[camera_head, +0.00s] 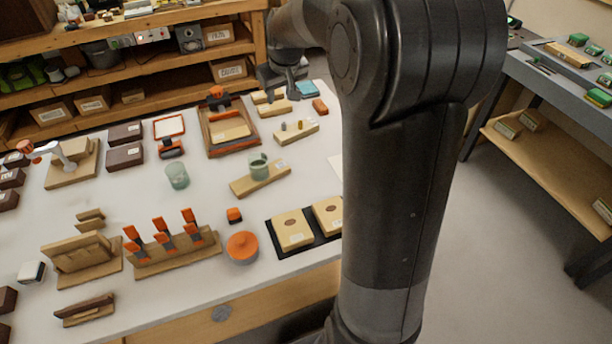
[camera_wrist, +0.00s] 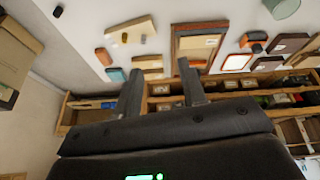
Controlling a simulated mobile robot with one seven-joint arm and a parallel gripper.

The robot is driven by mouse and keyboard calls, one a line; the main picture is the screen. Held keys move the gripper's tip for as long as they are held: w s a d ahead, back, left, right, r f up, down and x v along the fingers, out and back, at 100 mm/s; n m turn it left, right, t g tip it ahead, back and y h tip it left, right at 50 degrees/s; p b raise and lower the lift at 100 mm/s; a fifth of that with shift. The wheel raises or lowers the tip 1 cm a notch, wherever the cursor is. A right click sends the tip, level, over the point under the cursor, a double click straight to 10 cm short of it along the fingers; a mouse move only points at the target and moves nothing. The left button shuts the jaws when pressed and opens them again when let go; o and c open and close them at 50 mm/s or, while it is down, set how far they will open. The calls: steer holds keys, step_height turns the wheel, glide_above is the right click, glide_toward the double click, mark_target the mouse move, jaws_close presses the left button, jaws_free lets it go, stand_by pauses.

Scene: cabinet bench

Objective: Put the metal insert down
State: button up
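A light wooden block (camera_head: 297,134) on the white bench bears two small upright pegs, one brass-coloured (camera_head: 284,127) and one grey (camera_head: 300,124). The grey peg may be the metal insert; it is too small to be sure. The block (camera_wrist: 130,29) also shows at the top left of the wrist view, with both pegs on it. My gripper (camera_wrist: 160,68) has its two dark fingers apart, with nothing seen held between them. In the head view my gripper (camera_head: 290,88) is above the far right part of the bench, beyond the block.
Below my gripper are wooden blocks (camera_head: 274,108), a blue block (camera_head: 306,90) and an orange-brown block (camera_head: 320,106). A framed wooden tray (camera_head: 207,143) lies to the left. Shelves (camera_head: 160,62) rise behind the bench.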

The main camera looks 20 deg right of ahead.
steer(key=s+a+r, duration=0.2)
steer(key=s+r, duration=0.1)
steer(key=s, duration=0.5)
steer(key=s+a+r, duration=0.2)
steer(key=s+r, duration=0.1)
steer(key=s, duration=0.5)
steer(key=s+a+f+m+t, duration=0.1)
steer(key=s+a+f+m, duration=0.1)
steer(key=s, duration=1.4)
steer(key=shift+s+f, duration=0.2)
steer(key=shift+s, duration=0.05)
